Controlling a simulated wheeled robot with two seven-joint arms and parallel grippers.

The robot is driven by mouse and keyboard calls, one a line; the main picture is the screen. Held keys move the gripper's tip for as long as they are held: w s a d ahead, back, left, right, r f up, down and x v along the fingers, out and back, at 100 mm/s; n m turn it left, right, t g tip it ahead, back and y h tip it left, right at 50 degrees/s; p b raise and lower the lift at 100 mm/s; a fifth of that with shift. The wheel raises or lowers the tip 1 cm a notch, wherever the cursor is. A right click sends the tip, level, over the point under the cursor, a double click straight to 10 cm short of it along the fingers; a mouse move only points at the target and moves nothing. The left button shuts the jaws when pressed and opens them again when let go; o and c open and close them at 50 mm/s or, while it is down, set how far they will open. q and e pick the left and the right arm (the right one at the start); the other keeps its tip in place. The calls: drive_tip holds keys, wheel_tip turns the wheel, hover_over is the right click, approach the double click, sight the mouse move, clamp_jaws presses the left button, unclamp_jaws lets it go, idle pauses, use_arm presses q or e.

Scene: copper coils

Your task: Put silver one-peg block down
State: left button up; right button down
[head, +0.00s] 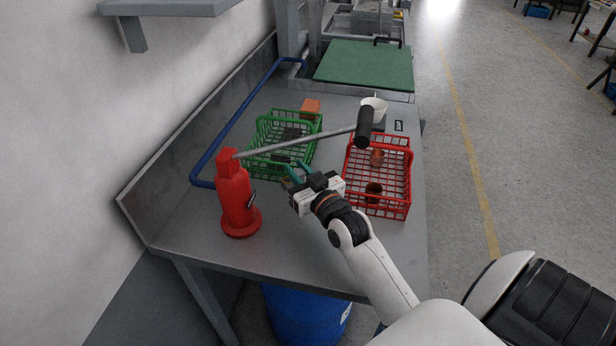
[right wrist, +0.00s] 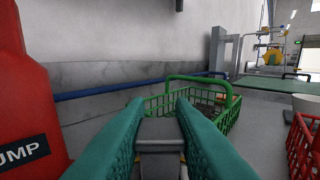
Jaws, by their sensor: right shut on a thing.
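My right gripper (head: 298,174) is over the grey bench, between the red pump and the red basket and just in front of the green basket. Its teal fingers are shut on a grey block, the silver one-peg block (right wrist: 160,128), which shows between them in the right wrist view. The fingers hide much of the block, and I cannot make out its peg. In the head view the block is too small and covered to tell. My left gripper is not in view.
A red pump (head: 236,200) with a long lever stands left. A green basket (head: 262,150) holds dark pieces. A red basket (head: 378,205) holds copper-coloured pieces. An orange block (head: 311,106) and a white cup (head: 374,106) stand behind. The bench front (head: 300,248) is clear.

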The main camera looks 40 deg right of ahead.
drive_tip(key=shift+f, duration=3.2)
drive_tip(key=c, duration=1.3)
unclamp_jaws()
drive_tip(key=shift+s+f, duration=0.1)
drive_tip(key=shift+f, duration=0.1)
drive_tip(key=shift+o, duration=0.2)
drive_tip(key=shift+r, duration=0.15)
drive_tip(key=s, duration=0.4)
drive_tip(key=s+b, duration=0.1)
drive_tip(key=s, duration=0.3)
drive_tip(key=s+a, duration=0.1)
drive_tip(key=s, duration=0.3)
